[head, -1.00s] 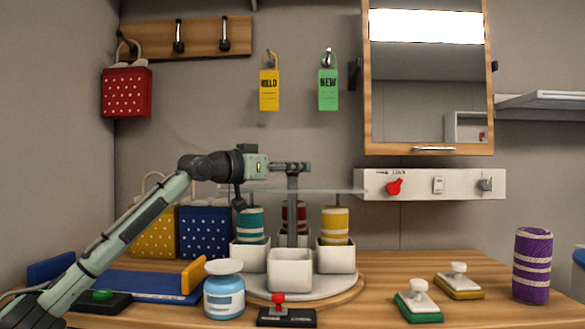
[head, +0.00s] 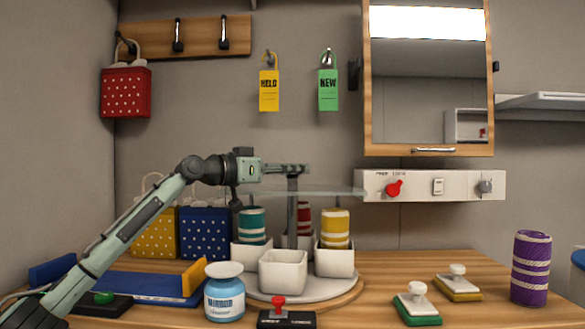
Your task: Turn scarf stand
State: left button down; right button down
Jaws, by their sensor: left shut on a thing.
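The scarf stand is a round turntable (head: 340,296) with a grey centre post (head: 292,212) and several white square cups. The front cup (head: 283,272) looks empty. A teal striped scarf roll (head: 251,225) stands in the left cup, a yellow striped one (head: 335,228) in the right cup. A red striped roll (head: 304,217) is at the back, partly hidden by the post. My left gripper (head: 294,169) is at the top of the post, shut on it; the fingers are small and partly merged with the post top. My right gripper is not in view.
A purple striped roll (head: 530,268) stands at the table's right. Stamps with green (head: 418,305) and yellow (head: 458,284) bases lie nearby. A translucent shelf (head: 330,190) crosses behind the post.

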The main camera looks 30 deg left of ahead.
pick_arm(q)
jog(key=c, duration=0.9)
grip_release()
jog(key=shift+s+a, duration=0.1)
jog(key=shift+s+a+f, duration=0.1)
jog(key=shift+s+a, duration=0.1)
jog(key=shift+s, duration=0.1)
jog(key=shift+v, duration=5.5)
jog(key=shift+d, duration=0.1)
